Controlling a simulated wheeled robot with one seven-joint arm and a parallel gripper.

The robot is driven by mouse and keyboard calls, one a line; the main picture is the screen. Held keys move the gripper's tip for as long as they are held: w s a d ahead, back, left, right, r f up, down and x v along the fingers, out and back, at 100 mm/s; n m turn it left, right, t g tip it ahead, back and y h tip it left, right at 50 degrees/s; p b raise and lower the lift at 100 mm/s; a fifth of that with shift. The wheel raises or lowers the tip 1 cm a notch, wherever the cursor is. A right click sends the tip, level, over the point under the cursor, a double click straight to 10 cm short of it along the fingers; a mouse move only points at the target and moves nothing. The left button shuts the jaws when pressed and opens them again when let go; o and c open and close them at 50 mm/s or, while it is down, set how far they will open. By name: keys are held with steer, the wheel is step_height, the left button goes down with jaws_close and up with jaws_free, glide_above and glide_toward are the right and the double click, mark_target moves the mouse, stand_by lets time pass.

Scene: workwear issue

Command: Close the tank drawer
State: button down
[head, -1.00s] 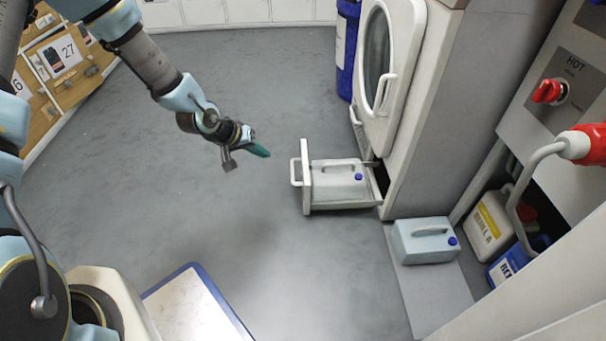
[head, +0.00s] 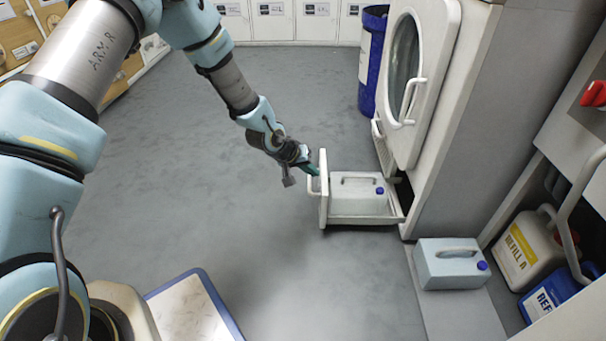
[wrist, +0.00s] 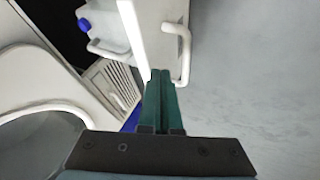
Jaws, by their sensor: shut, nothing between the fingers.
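The tank drawer (head: 323,196) is pulled out at the foot of the white machine. A pale tank with a blue cap (head: 358,194) sits in it. My gripper (head: 312,170) is shut and empty, with its green fingertips at the drawer's front panel, beside the handle. In the wrist view the shut green fingers (wrist: 161,75) reach the edge of the white front panel (wrist: 150,35), with the drawer handle (wrist: 184,55) just to their right. I cannot tell whether the fingers touch the panel.
A second pale tank (head: 450,264) stands on a grey mat at the right, near the Refill A canister (head: 520,255) and a blue canister (head: 550,297). A blue bin (head: 370,60) is behind. The floor to the left is clear.

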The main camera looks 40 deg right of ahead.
steer(key=shift+s+d, duration=0.1)
stand_by(0.3)
steer(key=s+d, duration=0.4)
steer(key=d, duration=0.1)
steer(key=s+d+p, duration=0.1)
steer(key=s+d, duration=0.4)
steer(key=d, duration=0.1)
steer(key=s+d+p, duration=0.1)
steer(key=s+d, duration=0.3)
steer(key=d, duration=0.1)
steer(key=shift+s+d, duration=0.25)
steer(key=shift+d, duration=0.05)
